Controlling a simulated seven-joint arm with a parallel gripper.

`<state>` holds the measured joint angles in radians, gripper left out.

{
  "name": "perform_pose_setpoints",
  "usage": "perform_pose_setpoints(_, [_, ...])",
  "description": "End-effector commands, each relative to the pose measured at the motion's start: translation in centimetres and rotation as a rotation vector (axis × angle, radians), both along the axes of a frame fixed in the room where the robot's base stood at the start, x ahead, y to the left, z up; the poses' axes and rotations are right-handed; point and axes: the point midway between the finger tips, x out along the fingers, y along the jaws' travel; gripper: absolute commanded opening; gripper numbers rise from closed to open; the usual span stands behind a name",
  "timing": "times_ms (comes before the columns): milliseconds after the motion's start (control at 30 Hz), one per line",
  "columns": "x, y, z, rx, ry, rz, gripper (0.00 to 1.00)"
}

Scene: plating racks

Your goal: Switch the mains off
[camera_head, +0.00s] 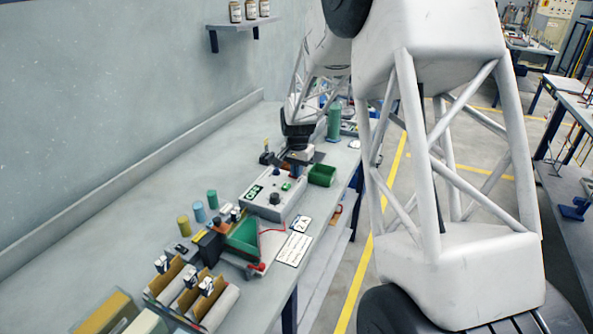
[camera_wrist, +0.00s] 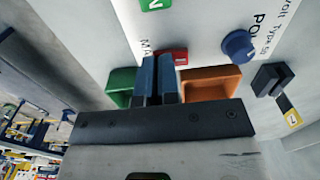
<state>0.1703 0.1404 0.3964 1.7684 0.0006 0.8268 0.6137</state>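The power unit (camera_head: 275,194) is a pale box on the bench in the head view, with a dark knob and a green switch or lamp on top. In the wrist view its pale panel (camera_wrist: 205,25) carries partly hidden lettering starting "MA", a red switch part (camera_wrist: 178,56) and a blue knob (camera_wrist: 237,44). My gripper (camera_wrist: 158,62) has its two blue fingers close together, with the tips beside the red part. Whether they touch it cannot be told. In the head view my gripper (camera_head: 299,157) is over the unit's far end.
A green tray (camera_head: 322,175) stands close by the unit's far right. A green scoop-like bin (camera_head: 243,236), coloured cylinders (camera_head: 198,211) and card-holding racks (camera_head: 190,290) stand nearer. A white label card (camera_head: 294,249) lies at the bench's right. The bench is clear along the wall.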

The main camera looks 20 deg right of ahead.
Motion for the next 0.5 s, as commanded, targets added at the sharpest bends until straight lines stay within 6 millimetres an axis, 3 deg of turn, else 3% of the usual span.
perform_pose_setpoints(33, [-0.46, -0.18, -1.39, 0.001, 0.018, -0.002, 0.00])
perform_pose_setpoints(500, [-0.46, 0.00, -1.79, 0.001, 0.024, -0.002, 0.00])
